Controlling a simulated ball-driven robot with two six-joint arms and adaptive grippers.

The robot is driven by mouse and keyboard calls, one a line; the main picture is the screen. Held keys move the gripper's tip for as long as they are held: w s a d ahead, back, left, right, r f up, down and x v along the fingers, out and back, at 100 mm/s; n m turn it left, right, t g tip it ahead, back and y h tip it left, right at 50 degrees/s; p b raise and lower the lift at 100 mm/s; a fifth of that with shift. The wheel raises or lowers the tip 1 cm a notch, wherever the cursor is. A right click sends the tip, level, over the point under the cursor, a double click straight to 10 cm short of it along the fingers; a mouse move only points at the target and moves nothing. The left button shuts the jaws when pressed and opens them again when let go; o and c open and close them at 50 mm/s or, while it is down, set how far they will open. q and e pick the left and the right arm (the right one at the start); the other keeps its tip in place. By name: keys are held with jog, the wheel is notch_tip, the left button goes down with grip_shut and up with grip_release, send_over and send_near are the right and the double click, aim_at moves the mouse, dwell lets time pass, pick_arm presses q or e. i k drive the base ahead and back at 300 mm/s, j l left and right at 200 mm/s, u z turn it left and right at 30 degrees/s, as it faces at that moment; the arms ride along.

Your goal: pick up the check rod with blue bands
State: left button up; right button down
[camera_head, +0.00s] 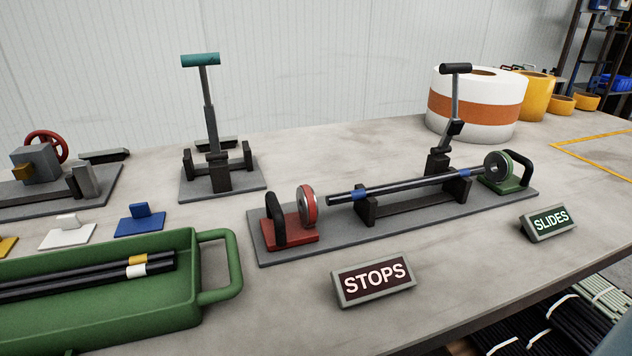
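The check rod with blue bands (405,189) is dark, with one blue band near each end. It lies level across the two dark supports (413,204) of a grey fixture plate (330,242). Its left end is near a red stop (291,222) with a round disc, with a small gap between them. Its right end reaches the disc of a green slide (505,174); I cannot tell whether they touch. Neither of my grippers is in view.
A green tray (200,285) at the lower left holds dark rods with yellow and white bands. A lever (455,100) stands behind the rod. STOPS (372,281) and SLIDES (548,221) signs stand in front. A second lever fixture (210,125) stands further left.

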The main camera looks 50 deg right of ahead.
aim_at(350, 196)
jog(key=z, duration=1.95)
